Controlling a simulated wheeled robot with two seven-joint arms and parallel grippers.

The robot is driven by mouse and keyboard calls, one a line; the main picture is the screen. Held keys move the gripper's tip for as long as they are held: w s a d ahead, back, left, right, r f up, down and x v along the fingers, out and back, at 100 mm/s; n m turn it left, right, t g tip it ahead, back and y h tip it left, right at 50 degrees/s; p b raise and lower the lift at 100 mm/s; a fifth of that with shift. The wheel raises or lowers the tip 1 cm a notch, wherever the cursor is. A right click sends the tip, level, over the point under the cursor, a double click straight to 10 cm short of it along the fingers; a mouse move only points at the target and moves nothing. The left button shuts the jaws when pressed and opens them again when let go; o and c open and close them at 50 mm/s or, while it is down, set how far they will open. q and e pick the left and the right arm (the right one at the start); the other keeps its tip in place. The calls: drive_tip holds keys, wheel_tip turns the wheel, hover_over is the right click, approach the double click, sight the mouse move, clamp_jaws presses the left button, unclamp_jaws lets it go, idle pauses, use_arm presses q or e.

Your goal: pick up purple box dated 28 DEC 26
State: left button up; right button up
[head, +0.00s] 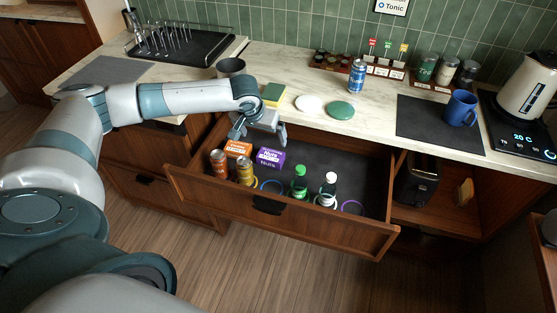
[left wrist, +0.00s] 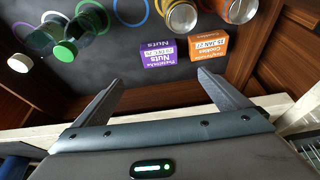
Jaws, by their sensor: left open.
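The purple box (head: 271,157) labelled Nuts lies in the open drawer (head: 345,170), near its back left. In the left wrist view the purple box (left wrist: 157,58) shows its label with a date line too small to read surely. My left gripper (head: 259,134) is open and empty above the back of the drawer, close to the purple box. In the left wrist view its two fingers (left wrist: 160,78) point toward the box and are apart from it. My right gripper is not in view.
An orange box (left wrist: 208,47), apparently dated 15 JAN 27, stands close beside the purple one. Orange and yellow cans (head: 245,171), a green bottle (head: 299,182), a white-capped bottle (head: 328,190) and coloured rings share the drawer. The counter edge (head: 335,127) overhangs behind.

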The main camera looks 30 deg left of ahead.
use_arm(q)
drive_tip(key=p, duration=0.3)
hover_over(271, 155)
drive_tip(key=s, duration=0.2)
wheel_tip(271, 155, down, 10)
drive_tip(key=shift+s+d+r, duration=0.1)
drive_tip(key=shift+r, duration=0.05)
drive_tip(key=shift+w+f, duration=0.25)
drive_tip(key=shift+f, duration=0.45)
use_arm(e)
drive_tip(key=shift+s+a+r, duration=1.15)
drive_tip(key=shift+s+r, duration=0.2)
use_arm(q)
drive_tip(key=shift+f, duration=0.1)
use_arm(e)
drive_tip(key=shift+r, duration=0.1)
use_arm(q)
drive_tip(key=shift+p+x, duration=0.6)
drive_tip(key=shift+x, duration=1.9)
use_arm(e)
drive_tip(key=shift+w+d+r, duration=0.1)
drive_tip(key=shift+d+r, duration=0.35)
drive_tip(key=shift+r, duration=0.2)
use_arm(q)
drive_tip(key=shift+c, duration=0.3)
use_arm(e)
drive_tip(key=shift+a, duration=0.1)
